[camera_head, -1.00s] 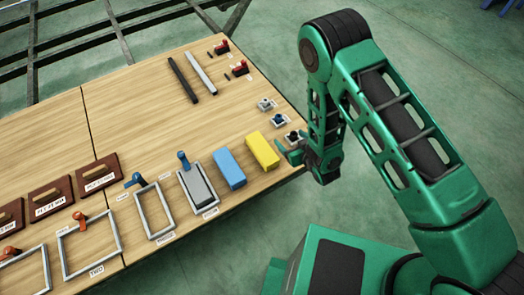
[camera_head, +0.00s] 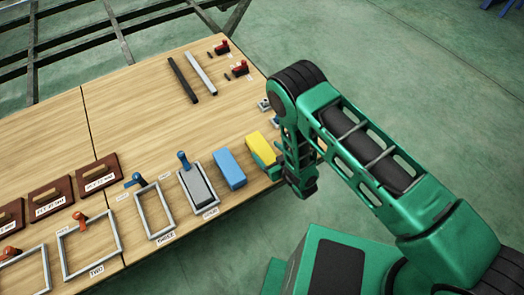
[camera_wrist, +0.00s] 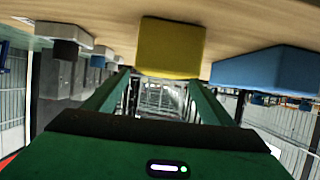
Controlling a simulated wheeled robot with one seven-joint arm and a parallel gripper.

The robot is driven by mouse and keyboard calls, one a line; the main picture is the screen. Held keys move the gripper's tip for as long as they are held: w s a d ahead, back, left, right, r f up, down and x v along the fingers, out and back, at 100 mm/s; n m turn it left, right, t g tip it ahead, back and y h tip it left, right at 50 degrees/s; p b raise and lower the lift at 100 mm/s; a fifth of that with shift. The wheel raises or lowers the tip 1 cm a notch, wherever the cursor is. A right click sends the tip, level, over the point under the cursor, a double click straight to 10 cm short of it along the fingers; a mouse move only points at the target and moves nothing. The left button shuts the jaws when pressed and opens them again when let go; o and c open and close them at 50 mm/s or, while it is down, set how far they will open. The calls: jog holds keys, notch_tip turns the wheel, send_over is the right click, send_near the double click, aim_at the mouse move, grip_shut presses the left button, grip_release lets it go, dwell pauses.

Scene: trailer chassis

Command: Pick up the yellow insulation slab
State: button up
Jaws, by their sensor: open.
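The yellow insulation slab (camera_head: 262,147) lies on the wooden table near its right front edge, just right of a blue slab (camera_head: 230,169). My gripper (camera_head: 268,163) is low at the table edge, with its fingers close to the slab and partly covering its lower right end in the head view. In the wrist view the yellow slab (camera_wrist: 170,46) is centred ahead, beyond the two green fingers (camera_wrist: 160,98). The fingers are apart with nothing held between them. The blue slab (camera_wrist: 268,70) is to the right there. Whether a finger touches the yellow slab cannot be told.
A grey frame (camera_head: 198,187) with a blue handle stands left of the blue slab, with more frames further left. Small blocks (camera_head: 263,105) sit behind the yellow slab, partly hidden by my arm. Dark and light bars (camera_head: 200,73) lie farther back. The table's middle is clear.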

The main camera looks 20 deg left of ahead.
aim_at(262, 147)
jog(key=shift+x, duration=2.2)
jog(key=shift+f, duration=0.1)
jog(key=c, duration=1.2)
